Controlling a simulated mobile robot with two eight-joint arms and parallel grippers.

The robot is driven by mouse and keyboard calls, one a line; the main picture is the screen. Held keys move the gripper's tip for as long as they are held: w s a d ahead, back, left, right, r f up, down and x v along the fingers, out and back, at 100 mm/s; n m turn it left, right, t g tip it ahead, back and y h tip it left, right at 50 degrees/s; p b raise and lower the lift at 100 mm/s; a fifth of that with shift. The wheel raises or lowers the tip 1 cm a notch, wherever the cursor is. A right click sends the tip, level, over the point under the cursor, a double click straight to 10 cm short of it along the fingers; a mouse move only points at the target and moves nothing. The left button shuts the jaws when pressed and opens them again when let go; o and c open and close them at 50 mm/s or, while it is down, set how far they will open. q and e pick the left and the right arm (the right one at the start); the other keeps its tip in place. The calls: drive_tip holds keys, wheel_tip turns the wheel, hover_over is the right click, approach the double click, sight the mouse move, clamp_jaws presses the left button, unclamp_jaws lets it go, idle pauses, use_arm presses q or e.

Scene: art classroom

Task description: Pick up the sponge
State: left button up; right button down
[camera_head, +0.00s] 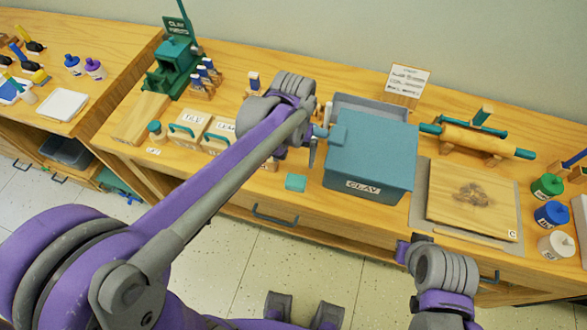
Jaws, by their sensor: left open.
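A small teal block that looks like the sponge (295,182) lies on the wooden bench near its front edge, just left of the teal-lidded clay bin (372,150). My left gripper (316,143) is open and empty, above and behind the sponge, close to the bin's left side. It is apart from the sponge, and the wrist partly hides its fingers. My right arm comes in at the bottom right, in front of the bench; I cannot make out its jaws clearly.
Labelled wooden boxes (187,126) stand left of the sponge. A rolling pin (478,139) and a clay board (471,199) are right of the bin, with paint jars (551,214) beyond. A green clay press (174,65) stands at the back left. Drawer handles stick out in front.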

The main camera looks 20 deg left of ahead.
use_arm(q)
hover_over(296, 180)
drive_tip(key=f, duration=0.4)
drive_tip(key=shift+s+a+f, duration=0.1)
drive_tip(key=shift+a+f, duration=0.1)
drive_tip(key=shift+f, duration=0.1)
drive_tip(key=shift+d+f+b, duration=0.2)
drive_tip(key=shift+f+b, duration=0.15)
drive_tip(key=shift+f, duration=2.7)
drive_tip(key=c, duration=1.2)
wheel_tip(296, 180, up, 10)
drive_tip(key=shift+r+p, duration=0.1)
drive_tip(key=shift+p, duration=0.35)
drive_tip(key=shift+c, duration=0.2)
